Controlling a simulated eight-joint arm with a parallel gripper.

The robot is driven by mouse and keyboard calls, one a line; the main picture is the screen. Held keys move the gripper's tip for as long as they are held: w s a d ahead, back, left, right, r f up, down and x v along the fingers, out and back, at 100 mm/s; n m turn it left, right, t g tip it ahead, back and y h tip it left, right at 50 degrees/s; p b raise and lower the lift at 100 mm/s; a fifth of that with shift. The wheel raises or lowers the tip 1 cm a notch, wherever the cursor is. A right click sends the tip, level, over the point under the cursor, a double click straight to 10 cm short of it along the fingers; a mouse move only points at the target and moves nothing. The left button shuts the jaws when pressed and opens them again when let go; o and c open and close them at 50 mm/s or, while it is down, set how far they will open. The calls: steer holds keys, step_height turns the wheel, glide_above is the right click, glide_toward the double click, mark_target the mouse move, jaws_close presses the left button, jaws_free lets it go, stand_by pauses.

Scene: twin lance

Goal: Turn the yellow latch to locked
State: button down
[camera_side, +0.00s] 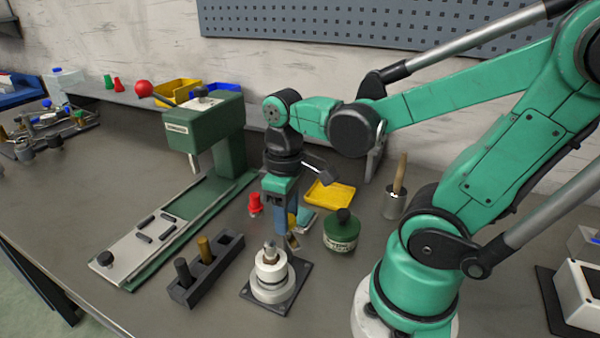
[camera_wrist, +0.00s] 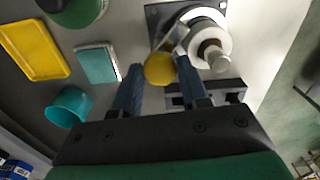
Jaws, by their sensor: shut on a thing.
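The yellow latch's round knob (camera_wrist: 158,69) sits between the two blue fingertips of my gripper (camera_wrist: 158,72) in the wrist view. My gripper is shut on it. A metal lever runs from the knob toward the white round fixture (camera_wrist: 207,42). The lever's exact angle is partly hidden.
A dark block (camera_side: 206,270) with upright pegs stands left of the fixture. A green round tin (camera_side: 342,232), a yellow tray (camera_side: 331,194) and a red piece (camera_side: 254,204) are close by. A green press (camera_side: 205,135) stands at the back left. The front table area is clear.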

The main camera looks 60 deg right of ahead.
steer(key=m, duration=0.5)
steer(key=shift+m, duration=2.5)
steer(key=shift+c, duration=2.3)
jaws_free()
steer(key=shift+r, duration=2.8)
